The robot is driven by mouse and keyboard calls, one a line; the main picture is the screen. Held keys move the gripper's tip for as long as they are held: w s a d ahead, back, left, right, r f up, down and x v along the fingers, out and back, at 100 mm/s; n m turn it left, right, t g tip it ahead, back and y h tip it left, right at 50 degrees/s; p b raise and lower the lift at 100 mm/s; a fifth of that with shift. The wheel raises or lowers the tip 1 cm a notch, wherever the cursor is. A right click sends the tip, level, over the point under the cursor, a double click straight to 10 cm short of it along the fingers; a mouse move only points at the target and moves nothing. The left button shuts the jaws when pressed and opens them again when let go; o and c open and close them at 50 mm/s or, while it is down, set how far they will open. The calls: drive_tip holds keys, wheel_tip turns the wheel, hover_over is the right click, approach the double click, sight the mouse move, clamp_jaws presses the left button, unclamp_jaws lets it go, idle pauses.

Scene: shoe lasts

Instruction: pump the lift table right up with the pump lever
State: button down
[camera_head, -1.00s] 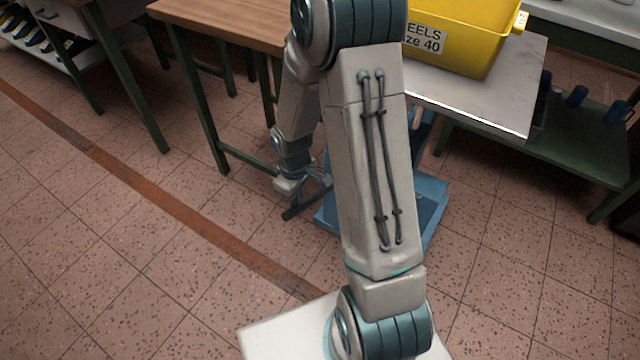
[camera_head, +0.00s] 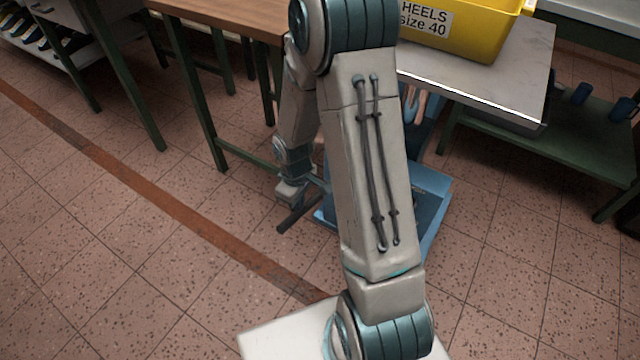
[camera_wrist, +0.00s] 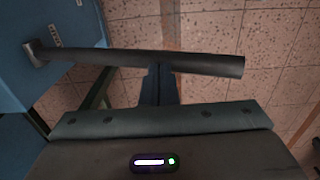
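The lift table's grey top (camera_head: 490,75) carries a yellow bin (camera_head: 465,35) labelled "HEELS size 40". Its blue base (camera_head: 432,205) stands on the floor, partly hidden behind my arm. The dark pump lever (camera_head: 291,222) sticks out to the left of the base, low down. In the wrist view the lever (camera_wrist: 195,63) runs across from a socket on the blue frame (camera_wrist: 75,25). My gripper (camera_head: 300,200) is at the lever. In the wrist view its fingers (camera_wrist: 160,80) are together, and the lever crosses over their tips. I cannot tell how firmly they touch.
A wooden-topped bench (camera_head: 235,12) with green legs stands left of the lift table, close to my arm. A green shelf (camera_head: 590,145) stands at the right. A shoe rack (camera_head: 75,55) is at the far left. The tiled floor in front is clear.

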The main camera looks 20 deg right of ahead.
drive_tip(key=r+p, duration=0.1)
drive_tip(key=r, duration=0.1)
drive_tip(key=r+p, duration=0.1)
drive_tip(key=p, duration=0.1)
drive_tip(key=r+p, duration=0.1)
drive_tip(key=r, duration=0.1)
drive_tip(key=shift+a+r+p, duration=0.25)
drive_tip(key=shift+r+p, duration=0.05)
drive_tip(key=shift+f, duration=0.1)
drive_tip(key=s+a+r+p, duration=0.3)
drive_tip(key=a+r+p, duration=0.2)
drive_tip(key=r, duration=0.4)
drive_tip(key=s+a+r+p, duration=0.4)
drive_tip(key=r+p, duration=0.4)
drive_tip(key=r, duration=0.2)
drive_tip(key=shift+a, duration=0.35)
